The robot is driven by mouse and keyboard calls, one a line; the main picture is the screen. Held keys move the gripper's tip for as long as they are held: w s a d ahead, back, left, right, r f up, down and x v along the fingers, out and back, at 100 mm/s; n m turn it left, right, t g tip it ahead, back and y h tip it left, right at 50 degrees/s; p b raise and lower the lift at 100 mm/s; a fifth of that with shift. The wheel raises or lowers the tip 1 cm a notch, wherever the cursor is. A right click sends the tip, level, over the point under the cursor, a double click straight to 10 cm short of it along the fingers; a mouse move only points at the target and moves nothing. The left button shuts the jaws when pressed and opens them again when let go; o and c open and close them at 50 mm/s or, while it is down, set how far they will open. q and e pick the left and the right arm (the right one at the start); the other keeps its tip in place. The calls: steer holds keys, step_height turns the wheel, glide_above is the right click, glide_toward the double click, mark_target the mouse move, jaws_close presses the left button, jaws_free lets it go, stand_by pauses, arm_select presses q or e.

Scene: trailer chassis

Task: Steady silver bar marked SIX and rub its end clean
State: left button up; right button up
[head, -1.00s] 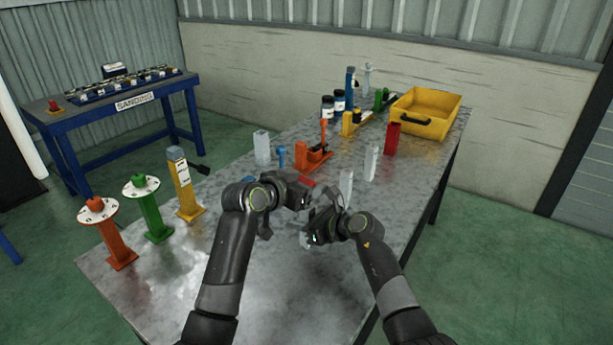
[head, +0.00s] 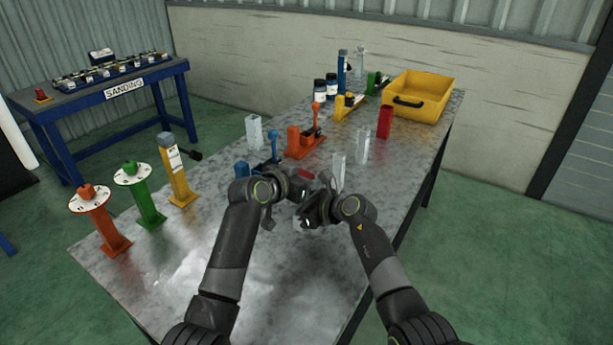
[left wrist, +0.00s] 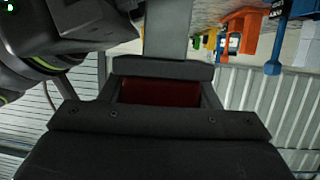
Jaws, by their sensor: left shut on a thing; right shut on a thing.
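My left gripper (head: 303,184) is shut on a dark red block, which shows between the jaws in the left wrist view (left wrist: 160,92). A plain grey-silver bar (left wrist: 166,28) lies just beyond those jaws; whether it touches the red block I cannot tell. My right gripper (head: 306,214) is close beside and below the left one, over the table, and is shut, apparently on this silver bar; its fingers are mostly hidden. Other silver bars stand upright on the table: one (head: 338,172) just behind the grippers, one (head: 363,146) farther right, one (head: 253,132) at the left. No SIX marking is readable.
The metal table (head: 190,265) is clear at the front left. Orange (head: 100,222), green (head: 147,202) and yellow (head: 178,172) stands line its left edge. An orange fixture (head: 302,142), a red block (head: 385,121) and a yellow bin (head: 420,95) stand farther back.

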arm_select(q)
steer(key=shift+s+a, duration=0.8)
steer(key=shift+s, duration=0.2)
steer(key=shift+r, duration=4.05)
arm_select(e)
steer(key=o, duration=1.4)
